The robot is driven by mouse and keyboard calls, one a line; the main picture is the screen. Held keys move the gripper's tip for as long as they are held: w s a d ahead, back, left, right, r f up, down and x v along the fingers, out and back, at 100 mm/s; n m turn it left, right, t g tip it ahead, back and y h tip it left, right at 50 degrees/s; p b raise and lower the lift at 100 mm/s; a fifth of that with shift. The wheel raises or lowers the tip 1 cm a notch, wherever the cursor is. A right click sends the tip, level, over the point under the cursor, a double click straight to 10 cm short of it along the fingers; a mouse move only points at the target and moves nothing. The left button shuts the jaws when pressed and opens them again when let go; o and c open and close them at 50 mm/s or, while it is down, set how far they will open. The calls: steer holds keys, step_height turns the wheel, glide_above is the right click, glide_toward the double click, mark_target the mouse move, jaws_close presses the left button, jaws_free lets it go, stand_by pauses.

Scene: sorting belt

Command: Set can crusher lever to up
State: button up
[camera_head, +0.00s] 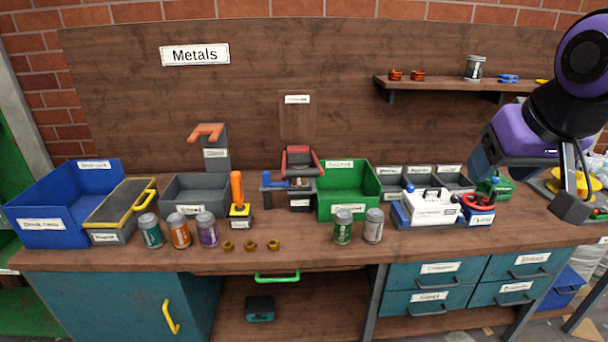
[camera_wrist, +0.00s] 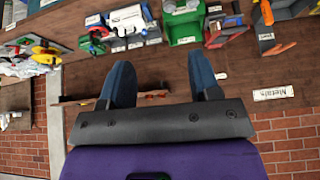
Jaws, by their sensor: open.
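A wall board with a small label (camera_head: 297,99) stands behind the bench. At its foot is a dark device with a red U-shaped lever (camera_head: 302,160), apparently the can crusher; I cannot read its label. The red lever sits low, at the foot of the board, beside the green bin. It also shows upside down in the wrist view (camera_wrist: 230,25). My gripper (camera_head: 530,190) is at the right of the head view, far from the lever, with its fingers apart and nothing between them. The fingers also show in the wrist view (camera_wrist: 163,78).
A green bin (camera_head: 348,208) stands right of the crusher. A blue vise-like tool (camera_head: 270,183) and an orange joystick (camera_head: 237,187) stand left. An orange-handled post (camera_head: 209,138) is farther left. Several cans line the front. A shelf (camera_head: 440,84) juts out upper right.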

steer(key=w+a+f+m+t, duration=0.1)
steer(key=w+a+f+t, duration=0.2)
steer(key=w, duration=0.9)
steer(key=m+t+y, duration=0.3)
steer(key=m+y, duration=0.2)
steer(key=y, duration=0.1)
glide_toward(305, 174)
steer(key=s+d+r, duration=0.4)
steer(key=w+a+f+m+t+y, duration=0.1)
steer(key=w+a+f+m+t, duration=0.3)
steer(key=f+m, duration=0.35)
steer(key=shift+n, duration=0.25)
steer(key=x, duration=1.1)
steer(key=shift+s+a+f, duration=0.15)
steer(key=shift+a, duration=0.05)
jaws_close()
